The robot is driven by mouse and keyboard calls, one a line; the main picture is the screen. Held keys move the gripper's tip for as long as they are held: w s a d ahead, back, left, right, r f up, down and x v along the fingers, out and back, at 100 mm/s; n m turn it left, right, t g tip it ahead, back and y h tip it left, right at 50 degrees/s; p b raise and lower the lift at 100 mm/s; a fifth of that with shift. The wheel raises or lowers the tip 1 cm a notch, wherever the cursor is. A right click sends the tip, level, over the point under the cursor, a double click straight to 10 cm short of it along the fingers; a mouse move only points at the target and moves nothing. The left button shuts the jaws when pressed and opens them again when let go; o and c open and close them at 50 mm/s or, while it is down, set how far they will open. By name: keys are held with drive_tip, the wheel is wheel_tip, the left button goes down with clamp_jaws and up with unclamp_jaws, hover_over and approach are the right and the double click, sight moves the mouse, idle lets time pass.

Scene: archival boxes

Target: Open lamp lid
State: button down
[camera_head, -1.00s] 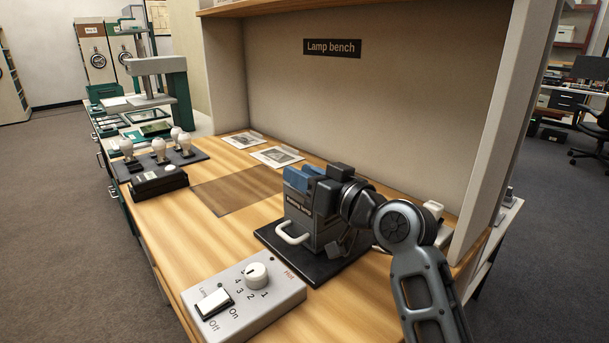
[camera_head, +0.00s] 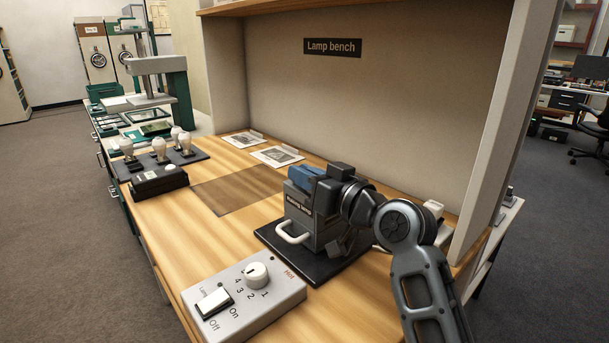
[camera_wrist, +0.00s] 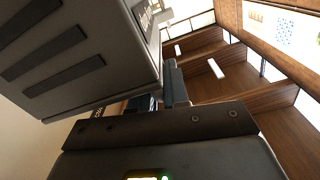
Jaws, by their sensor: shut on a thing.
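The grey lamp housing (camera_head: 299,216) stands on a black base plate (camera_head: 318,267) on the bench. A white handle (camera_head: 291,234) sticks out of its front. A dark label is on the housing's side. My gripper (camera_head: 307,180) reaches in from the right, with its blue fingers together at the top of the housing. It is shut on a part there, likely the lid's grip, which the fingers hide. The lid looks down, though my gripper covers much of it. In the wrist view, a grey slotted body (camera_wrist: 75,50) fills the upper left, close to my gripper (camera_wrist: 160,102).
A control box (camera_head: 243,299) with a knob and rocker switch sits at the bench's front. A bulb holder (camera_head: 190,162) with several bulbs and a black box (camera_head: 158,183) stand at left. A side panel (camera_head: 507,130) rises close behind my arm.

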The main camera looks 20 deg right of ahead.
drive_tip(key=shift+a, duration=0.2)
drive_tip(key=shift+w+d+r+m+p, duration=0.15)
drive_tip(key=shift+d+r+m+p, duration=0.4)
drive_tip(key=shift+r+m+p, duration=0.15)
drive_tip(key=w+d+r+m+p, duration=0.2)
drive_tip(key=d+m+p, duration=0.3)
drive_tip(key=d+m, duration=0.4)
drive_tip(key=shift+w+d+m, duration=0.4)
drive_tip(key=shift+w+d, duration=0.3)
drive_tip(key=shift+w, duration=0.05)
drive_tip(key=shift+r, duration=0.1)
